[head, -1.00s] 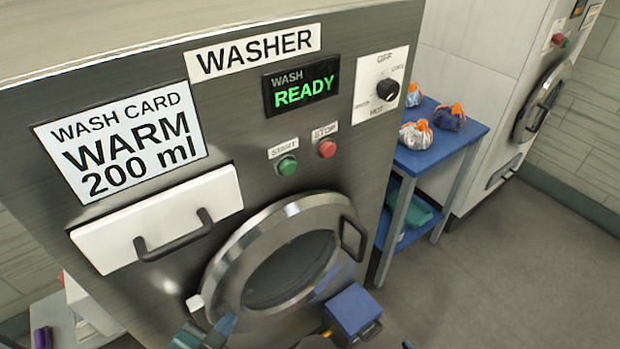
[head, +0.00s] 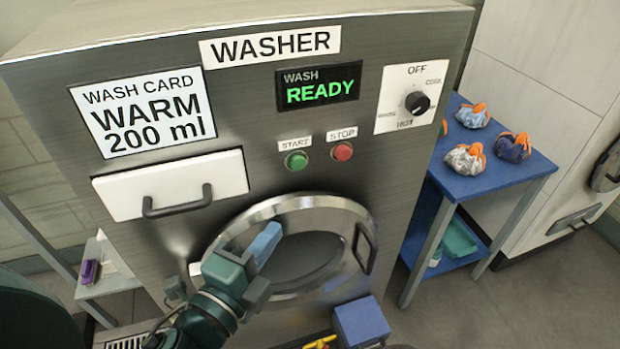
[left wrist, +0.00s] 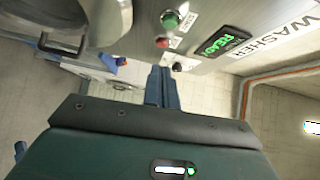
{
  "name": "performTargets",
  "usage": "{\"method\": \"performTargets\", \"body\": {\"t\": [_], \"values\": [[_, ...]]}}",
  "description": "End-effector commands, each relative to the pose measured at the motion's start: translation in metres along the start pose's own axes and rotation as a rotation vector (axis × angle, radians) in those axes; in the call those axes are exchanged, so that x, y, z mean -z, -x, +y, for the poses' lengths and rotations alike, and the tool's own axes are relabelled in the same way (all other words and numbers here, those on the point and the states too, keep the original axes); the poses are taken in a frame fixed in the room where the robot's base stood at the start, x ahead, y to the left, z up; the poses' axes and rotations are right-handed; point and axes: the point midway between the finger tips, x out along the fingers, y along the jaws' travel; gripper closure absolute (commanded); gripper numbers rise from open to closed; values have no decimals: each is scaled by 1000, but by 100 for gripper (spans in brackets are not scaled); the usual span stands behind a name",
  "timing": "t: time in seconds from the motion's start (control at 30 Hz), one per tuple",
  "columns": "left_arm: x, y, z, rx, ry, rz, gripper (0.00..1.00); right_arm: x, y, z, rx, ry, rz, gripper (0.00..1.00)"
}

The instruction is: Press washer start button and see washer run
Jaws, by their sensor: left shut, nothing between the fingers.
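The steel washer (head: 330,200) fills the middle of the head view, its round door (head: 300,255) closed. Its green start button (head: 297,160) sits beside the red stop button (head: 342,151), above the door. In the left wrist view the start button (left wrist: 170,20) and display (left wrist: 224,43) lie beyond the shut fingers (left wrist: 162,85). My right gripper is not seen.
A white drawer (head: 172,185) with a dark handle is left of the door. A temperature knob (head: 416,102) is at the upper right. A blue table (head: 515,168) with several sling bags stands at right. A blue box (head: 361,322) is below the door.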

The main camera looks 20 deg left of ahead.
Motion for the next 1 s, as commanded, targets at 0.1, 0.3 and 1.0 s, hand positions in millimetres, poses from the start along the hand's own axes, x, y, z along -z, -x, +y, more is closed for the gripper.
{"method": "performTargets", "body": {"t": [0.1,0.3,1.0], "values": [[1,1,-7,17,-31,2,100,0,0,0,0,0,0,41],[1,1,-8,19,-37,2,100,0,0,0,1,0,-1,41],[0,-43,-4,27,-33,1,100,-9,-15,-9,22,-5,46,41]]}}
